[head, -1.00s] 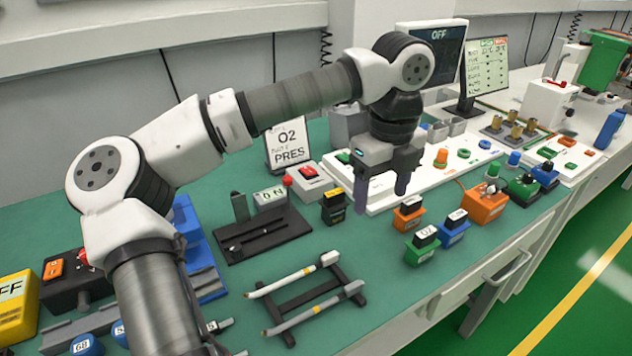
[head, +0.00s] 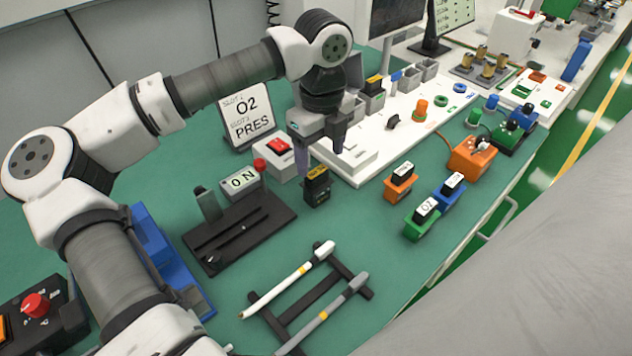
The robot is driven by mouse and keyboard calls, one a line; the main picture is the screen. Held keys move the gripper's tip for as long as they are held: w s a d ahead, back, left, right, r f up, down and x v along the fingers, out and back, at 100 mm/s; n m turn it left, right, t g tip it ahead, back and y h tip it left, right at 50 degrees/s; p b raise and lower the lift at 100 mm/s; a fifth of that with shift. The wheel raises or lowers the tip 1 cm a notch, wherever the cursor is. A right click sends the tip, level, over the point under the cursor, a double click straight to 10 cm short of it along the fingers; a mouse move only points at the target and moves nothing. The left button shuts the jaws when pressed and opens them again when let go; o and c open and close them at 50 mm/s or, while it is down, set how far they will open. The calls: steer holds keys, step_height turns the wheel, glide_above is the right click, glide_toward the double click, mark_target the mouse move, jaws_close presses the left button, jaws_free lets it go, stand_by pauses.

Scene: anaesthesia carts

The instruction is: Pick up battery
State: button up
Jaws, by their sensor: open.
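A small black block with a yellow top (head: 317,190) stands upright on the green table. It may be the battery, but its label is too small to read. My gripper (head: 321,160) points down, open and empty, just above and behind the block in the head view. One finger is at the block's left and the other behind its right side. I cannot tell how high the fingertips are. Labelled blocks in orange (head: 398,186), blue (head: 449,194) and green (head: 421,222) stand to the right, apart from the gripper.
A black stand with an ON block (head: 242,182), a red-switch box (head: 280,157) and an O2/PRES sign (head: 245,117) are to the left. A white slotted panel (head: 360,165) lies behind. A grey shape covers the lower right.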

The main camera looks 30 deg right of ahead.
mark_target(316, 171)
steer(key=shift+w+a+f+p, duration=0.15)
steer(key=shift+f+p, duration=0.4)
steer(key=shift+f, duration=1.2)
steer(key=shift+a+f+p, duration=0.2)
steer(key=shift+f+p, duration=0.3)
steer(key=shift+f, duration=1.25)
steer(key=shift+c, duration=0.3)
steer(key=c, duration=0.7)
